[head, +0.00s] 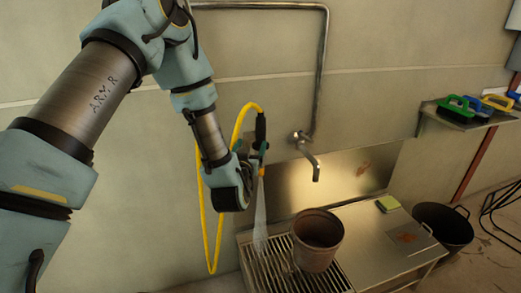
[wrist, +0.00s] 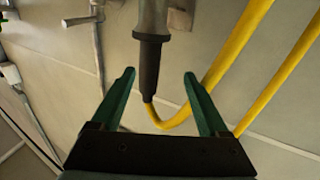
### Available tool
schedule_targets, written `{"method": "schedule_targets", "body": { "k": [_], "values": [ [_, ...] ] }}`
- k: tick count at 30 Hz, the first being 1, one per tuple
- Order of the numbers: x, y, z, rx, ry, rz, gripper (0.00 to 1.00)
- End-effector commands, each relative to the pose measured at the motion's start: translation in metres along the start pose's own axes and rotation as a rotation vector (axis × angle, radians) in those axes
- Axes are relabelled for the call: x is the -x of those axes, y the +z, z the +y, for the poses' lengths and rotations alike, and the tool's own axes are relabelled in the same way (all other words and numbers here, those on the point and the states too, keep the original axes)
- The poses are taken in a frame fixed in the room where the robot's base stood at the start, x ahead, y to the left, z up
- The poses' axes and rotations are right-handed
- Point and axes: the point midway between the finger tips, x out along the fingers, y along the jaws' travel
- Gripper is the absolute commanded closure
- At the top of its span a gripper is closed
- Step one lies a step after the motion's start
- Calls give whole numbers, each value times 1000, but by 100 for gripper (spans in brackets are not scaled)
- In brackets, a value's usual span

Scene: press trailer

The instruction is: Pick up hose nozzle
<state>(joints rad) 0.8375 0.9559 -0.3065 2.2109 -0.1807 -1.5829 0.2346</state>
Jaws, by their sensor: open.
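The hose nozzle (head: 261,128) hangs upright by the wall in the head view, with a dark grip and the yellow hose joined at its top. Pale spray falls from its lower end onto the grate. In the wrist view the nozzle (wrist: 151,55) shows a grey body and black collar. My gripper (wrist: 159,74) is open, its two green fingers on either side of the collar end in the picture, with visible gaps. Whether the collar is at fingertip depth cannot be told. In the head view my gripper (head: 254,152) partly hides the nozzle.
The yellow hose (head: 203,200) loops down left of the nozzle, behind my arm. Below are a brown bucket (head: 318,240) on a slatted grate and a metal counter (head: 385,225) with a sponge (head: 388,203). A wall tap (head: 307,150) is to the right.

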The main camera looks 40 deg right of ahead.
Motion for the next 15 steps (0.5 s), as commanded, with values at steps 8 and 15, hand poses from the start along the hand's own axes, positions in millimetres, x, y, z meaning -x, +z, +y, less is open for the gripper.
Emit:
{"method": "schedule_targets", "body": {
  "k": [8,15],
  "values": [
    [-24,-3,10,1,1,38,22],
    [-52,-2,10,1,1,36,22]
  ]
}}
